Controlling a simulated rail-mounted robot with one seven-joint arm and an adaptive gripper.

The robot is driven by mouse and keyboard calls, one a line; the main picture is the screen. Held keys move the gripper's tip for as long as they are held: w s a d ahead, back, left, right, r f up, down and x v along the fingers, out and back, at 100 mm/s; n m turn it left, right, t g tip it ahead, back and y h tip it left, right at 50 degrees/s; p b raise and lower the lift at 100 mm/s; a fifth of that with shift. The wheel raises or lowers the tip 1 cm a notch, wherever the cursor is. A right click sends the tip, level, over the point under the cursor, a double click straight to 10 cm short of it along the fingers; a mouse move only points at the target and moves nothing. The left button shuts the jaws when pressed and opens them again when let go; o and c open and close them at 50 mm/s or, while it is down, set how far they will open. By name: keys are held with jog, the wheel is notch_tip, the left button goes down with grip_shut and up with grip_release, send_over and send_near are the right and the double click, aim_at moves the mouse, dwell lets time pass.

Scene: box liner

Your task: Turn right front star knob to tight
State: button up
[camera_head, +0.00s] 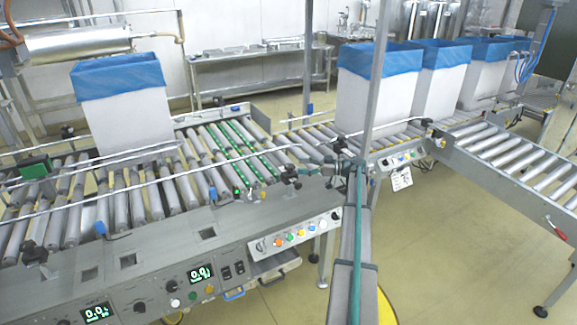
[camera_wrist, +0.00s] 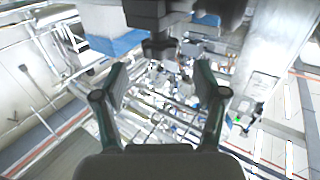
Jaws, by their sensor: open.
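Black knobs stand along the near side of the roller conveyor (camera_head: 150,240) in the head view. One dark knob (camera_head: 290,173) is at the right end of the near guide rail, and another (camera_head: 35,255) is at the left. At this size I cannot tell their star shape or whether any is tight. In the wrist view my gripper (camera_wrist: 158,74) is open, its two fingers wide apart with nothing held between them.
A white box with a blue liner (camera_head: 125,115) stands on the conveyor's far side. Several more lined boxes (camera_head: 375,95) stand on the conveyor at right. A control panel with coloured buttons (camera_head: 295,235) is on the near side. Open floor (camera_head: 455,250) lies at right.

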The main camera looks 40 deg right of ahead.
aim_at(289, 165)
jog(key=shift+p+x, duration=0.4)
jog(key=shift+x, duration=2.6)
jog(key=c, duration=1.2)
jog(key=shift+o, duration=0.2)
jog(key=shift+f, duration=0.1)
jog(key=shift+t+b, duration=0.3)
jog(key=shift+b, duration=0.1)
